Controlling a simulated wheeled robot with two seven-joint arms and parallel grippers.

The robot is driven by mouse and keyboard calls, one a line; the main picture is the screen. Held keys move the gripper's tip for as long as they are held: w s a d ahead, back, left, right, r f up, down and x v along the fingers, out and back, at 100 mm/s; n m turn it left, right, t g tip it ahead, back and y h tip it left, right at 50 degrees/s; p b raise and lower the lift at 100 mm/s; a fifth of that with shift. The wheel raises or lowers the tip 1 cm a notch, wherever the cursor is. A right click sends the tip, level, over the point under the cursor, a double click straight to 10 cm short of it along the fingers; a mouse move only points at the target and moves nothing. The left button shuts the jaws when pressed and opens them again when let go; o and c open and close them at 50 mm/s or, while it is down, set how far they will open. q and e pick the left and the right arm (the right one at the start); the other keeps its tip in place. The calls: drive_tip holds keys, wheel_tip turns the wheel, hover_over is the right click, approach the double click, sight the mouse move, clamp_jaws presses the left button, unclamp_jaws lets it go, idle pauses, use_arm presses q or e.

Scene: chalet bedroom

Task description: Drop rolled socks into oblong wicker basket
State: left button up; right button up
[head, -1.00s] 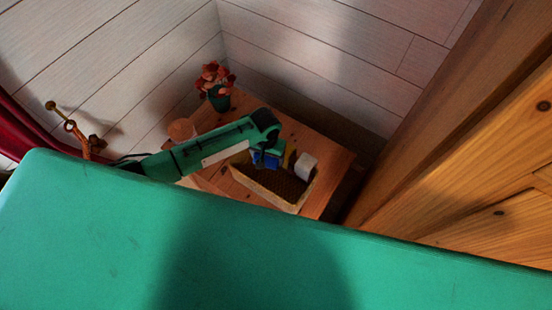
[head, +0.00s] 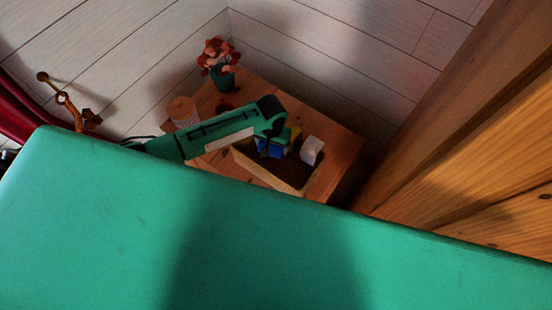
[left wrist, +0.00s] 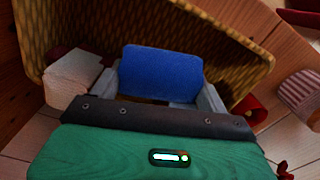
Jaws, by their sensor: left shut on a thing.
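The oblong wicker basket (head: 268,178) sits on a small wooden table, and its woven yellow-brown wall fills the top of the left wrist view (left wrist: 205,25). My left gripper (head: 268,146) is over the basket, pointing down. It is shut on a blue bundle, the rolled socks (head: 276,152), which shows between the two grey fingers in the left wrist view (left wrist: 160,72). The socks look to be at or just above the basket's opening; their exact height is unclear. The arm hides part of the basket's far side. My right gripper is not in view.
A white object (head: 312,150) is by the basket's right end. A striped cup (head: 183,111), a small red item (head: 225,105) and a potted red flower (head: 222,75) stand on the table (head: 340,148). A wooden panel rises at right.

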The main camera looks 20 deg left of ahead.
use_arm(q)
drive_tip(key=o, duration=1)
wheel_tip(320, 180, up, 14)
drive_tip(key=shift+p, duration=0.4)
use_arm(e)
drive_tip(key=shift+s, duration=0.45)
use_arm(q)
drive_tip(key=shift+f, duration=0.1)
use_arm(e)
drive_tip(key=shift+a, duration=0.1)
